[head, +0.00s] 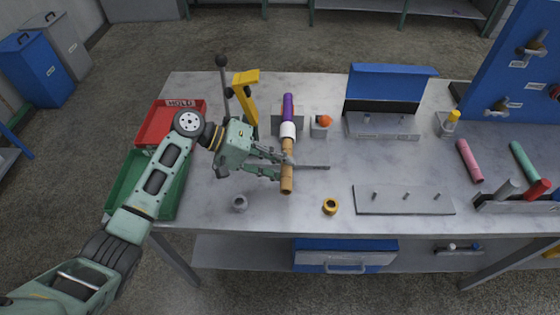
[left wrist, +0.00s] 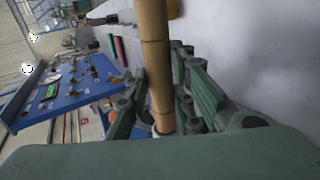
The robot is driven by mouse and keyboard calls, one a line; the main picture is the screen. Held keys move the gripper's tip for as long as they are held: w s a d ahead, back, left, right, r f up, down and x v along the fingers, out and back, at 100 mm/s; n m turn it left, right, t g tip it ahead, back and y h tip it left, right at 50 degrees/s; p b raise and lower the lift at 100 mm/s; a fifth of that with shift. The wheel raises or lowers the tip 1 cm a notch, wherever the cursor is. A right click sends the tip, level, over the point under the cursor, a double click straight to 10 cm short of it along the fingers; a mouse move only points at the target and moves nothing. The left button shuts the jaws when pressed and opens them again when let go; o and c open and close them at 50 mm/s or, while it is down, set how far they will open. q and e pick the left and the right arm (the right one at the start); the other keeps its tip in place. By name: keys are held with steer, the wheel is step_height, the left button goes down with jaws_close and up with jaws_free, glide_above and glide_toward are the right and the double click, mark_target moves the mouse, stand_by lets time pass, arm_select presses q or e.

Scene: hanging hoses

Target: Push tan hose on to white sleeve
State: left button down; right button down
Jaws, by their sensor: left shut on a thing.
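The tan hose (head: 287,178) lies lengthwise over the table, its far end at the white sleeve (head: 288,130). I cannot tell whether the hose end is over the sleeve or only against it. A purple hose (head: 288,105) extends from the sleeve's far side, in line with the tan one. My left gripper (head: 284,166) comes in from the left and is shut on the tan hose near its middle. In the left wrist view the tan hose (left wrist: 154,60) runs between the fingers. My right gripper is not in view.
A yellow clamp-like post (head: 245,90) and a black-knobbed lever (head: 222,75) stand left of the sleeve. A grey block with an orange knob (head: 324,121) is close on the right. An orange ring (head: 330,206) and grey ring (head: 239,203) lie in front. Red (head: 160,125) and green bins are left.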

arm_select(q)
steer(key=shift+w, duration=0.45)
stand_by(0.6)
stand_by(0.5)
steer(key=shift+w+b, duration=0.5)
steer(key=shift+w, duration=0.3)
stand_by(0.9)
steer(key=shift+r, duration=0.1)
steer(key=c, duration=1.4)
jaws_free()
steer(key=shift+w, duration=0.2)
steer(key=shift+c, duration=0.2)
steer(key=shift+s, duration=0.15)
